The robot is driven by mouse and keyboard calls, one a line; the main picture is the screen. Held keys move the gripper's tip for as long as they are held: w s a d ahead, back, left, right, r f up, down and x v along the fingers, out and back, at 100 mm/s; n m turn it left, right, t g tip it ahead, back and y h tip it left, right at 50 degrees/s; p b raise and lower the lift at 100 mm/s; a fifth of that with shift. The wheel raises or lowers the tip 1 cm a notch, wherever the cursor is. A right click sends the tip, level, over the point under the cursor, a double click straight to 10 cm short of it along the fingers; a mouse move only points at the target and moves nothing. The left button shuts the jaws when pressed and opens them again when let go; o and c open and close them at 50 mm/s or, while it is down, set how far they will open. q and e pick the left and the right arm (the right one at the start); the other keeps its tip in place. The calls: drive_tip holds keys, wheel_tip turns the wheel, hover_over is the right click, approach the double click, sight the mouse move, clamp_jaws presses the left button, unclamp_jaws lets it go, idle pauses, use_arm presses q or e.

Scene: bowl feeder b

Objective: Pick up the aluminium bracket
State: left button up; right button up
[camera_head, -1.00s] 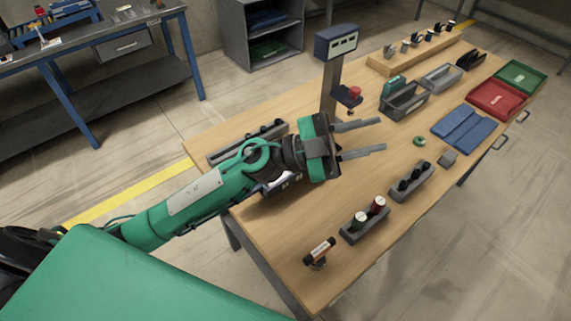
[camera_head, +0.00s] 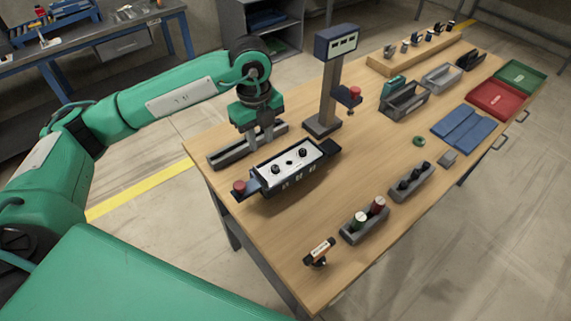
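My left gripper (camera_head: 260,141) points straight down at the long grey tray (camera_head: 224,157) on the left end of the table. Its two fingers show a gap between them, and their tips are at or just inside the tray. I see nothing clearly held between them. I cannot make out the aluminium bracket for certain; the fingers cover part of the tray. A small grey block (camera_head: 448,158) lies by the blue mats, too small to identify. My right gripper is not in view.
A white-topped fixture (camera_head: 291,164) with black knobs stands just in front of the tray. A post with a display box (camera_head: 337,43) rises right of my gripper. Grey holders (camera_head: 365,226) line the front edge. The middle of the table has clear room.

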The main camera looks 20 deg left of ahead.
use_arm(q)
drive_tip(key=p, duration=0.3)
hover_over(260, 173)
drive_tip(key=f, duration=0.8)
drive_tip(key=shift+d+f, duration=0.15)
drive_tip(key=shift+d, duration=0.05)
wheel_tip(260, 173, down, 4)
drive_tip(key=p, duration=0.2)
drive_tip(key=shift+a+f+p, duration=0.15)
drive_tip(key=shift+p, duration=0.25)
drive_tip(key=shift+f, duration=0.5)
clamp_jaws()
